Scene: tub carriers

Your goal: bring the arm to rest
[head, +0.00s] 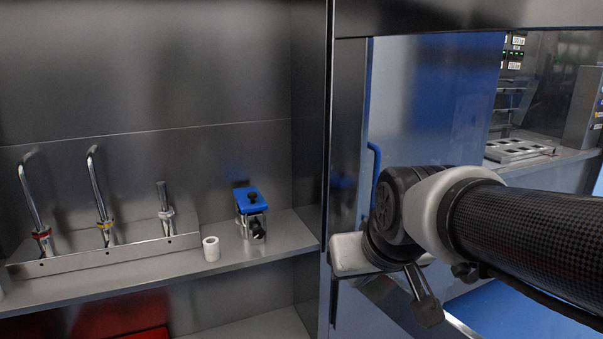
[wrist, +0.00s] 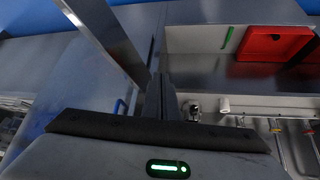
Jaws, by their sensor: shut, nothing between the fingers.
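My arm (head: 520,225) reaches in from the right edge of the head view, a black woven tube with a white and black joint at its end. My gripper (wrist: 161,84) shows in the wrist view as two dark fingers close together with nothing between them. In the head view the arm's end is in front of the divider post, right of the steel shelf, and a grey piece hangs down below the joint. The gripper appears clear of the shelf's items.
The steel shelf (head: 110,287) holds a rack with bent metal tubes (head: 104,195), a white roll (head: 211,248) and a blue-topped clamp (head: 250,200). A red box (head: 145,334) is below; it also shows in the wrist view (wrist: 272,44). A slotted tray (head: 515,150) is at back right.

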